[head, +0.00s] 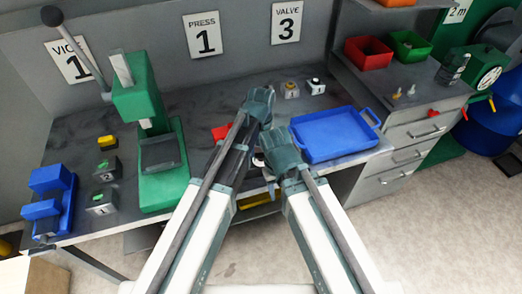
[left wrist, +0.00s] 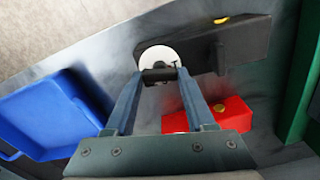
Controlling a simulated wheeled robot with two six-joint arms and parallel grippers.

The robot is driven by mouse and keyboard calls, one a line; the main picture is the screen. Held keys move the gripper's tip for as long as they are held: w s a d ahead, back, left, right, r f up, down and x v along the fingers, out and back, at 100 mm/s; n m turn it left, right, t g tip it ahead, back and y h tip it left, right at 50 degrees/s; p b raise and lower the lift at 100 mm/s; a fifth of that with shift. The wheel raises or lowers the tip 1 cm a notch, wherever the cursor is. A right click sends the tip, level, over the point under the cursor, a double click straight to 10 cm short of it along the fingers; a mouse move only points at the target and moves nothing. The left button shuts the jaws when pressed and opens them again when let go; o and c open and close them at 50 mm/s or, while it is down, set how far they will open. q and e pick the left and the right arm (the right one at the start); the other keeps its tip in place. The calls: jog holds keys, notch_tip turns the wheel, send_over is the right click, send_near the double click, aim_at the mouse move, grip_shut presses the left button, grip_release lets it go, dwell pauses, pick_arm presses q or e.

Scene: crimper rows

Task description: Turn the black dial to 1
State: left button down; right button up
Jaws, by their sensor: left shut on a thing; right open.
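The black dial (left wrist: 158,76) shows in the left wrist view as a dark knob in front of a round white disc (left wrist: 158,54). My left gripper (left wrist: 160,73) is shut on the dial, with one finger on each side of it. No numbers on the disc can be read, so I cannot tell the dial's setting. In the head view my left gripper (head: 262,98) is over the middle of the bench and hides the dial. My right gripper (head: 281,148) is open and empty, lower and just right of the left arm, near the bench's front edge.
A blue tray (head: 327,158) lies right of my grippers. A red block (left wrist: 210,117) with a yellow button is close to the left gripper. A green press (head: 135,100) stands left. Two small knob boxes (head: 291,90) (head: 315,87) sit at the back beneath sign 3.

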aim_at(261, 153)
dwell(0.5)
pick_arm(q)
jog(key=shift+c, duration=1.2)
grip_release()
notch_tip(261, 153, up, 14)
jog(key=p, duration=1.4)
jog(key=shift+f, duration=0.2)
